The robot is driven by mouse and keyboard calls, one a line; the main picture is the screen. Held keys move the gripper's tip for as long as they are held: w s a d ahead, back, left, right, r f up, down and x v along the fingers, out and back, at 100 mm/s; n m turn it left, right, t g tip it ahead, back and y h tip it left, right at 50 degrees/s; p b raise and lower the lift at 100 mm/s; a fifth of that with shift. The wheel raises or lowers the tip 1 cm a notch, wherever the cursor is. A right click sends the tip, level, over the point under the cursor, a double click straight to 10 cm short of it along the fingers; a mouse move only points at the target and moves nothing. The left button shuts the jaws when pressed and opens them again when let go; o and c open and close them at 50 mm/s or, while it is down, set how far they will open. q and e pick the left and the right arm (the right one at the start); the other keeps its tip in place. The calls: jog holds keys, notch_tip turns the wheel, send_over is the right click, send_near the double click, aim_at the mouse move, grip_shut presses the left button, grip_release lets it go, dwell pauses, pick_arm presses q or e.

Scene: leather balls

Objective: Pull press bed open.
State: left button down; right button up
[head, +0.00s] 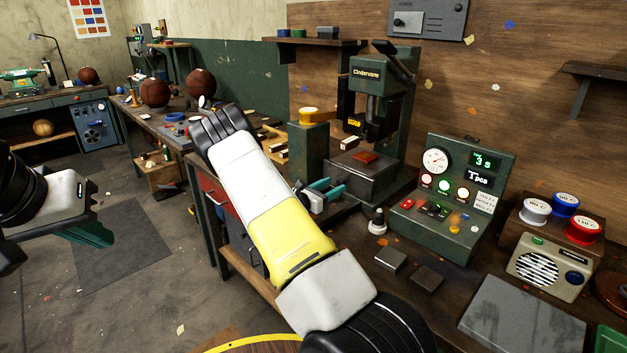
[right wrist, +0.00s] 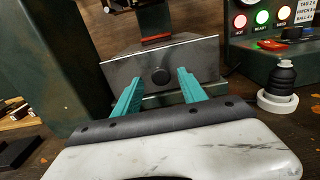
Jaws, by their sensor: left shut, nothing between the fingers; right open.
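The green press (head: 384,88) stands against the wooden wall at the back of the bench. Its grey press bed (head: 345,182) is low under the head, with a red-brown block (head: 364,158) on top. My right gripper (head: 340,186) is open in front of the bed. My left gripper (head: 106,236) is shut and empty, above the floor at the left.
A green control box (head: 455,190) with gauge and lit buttons stands right of the press. A small black-and-white knobbed item (right wrist: 283,82) is right of my right gripper. A green post (head: 308,150) stands left of the bed. Small dark blocks (head: 391,259) lie in front.

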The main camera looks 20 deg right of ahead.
jog(key=shift+x, duration=1.35)
grip_shut()
dwell(0.4)
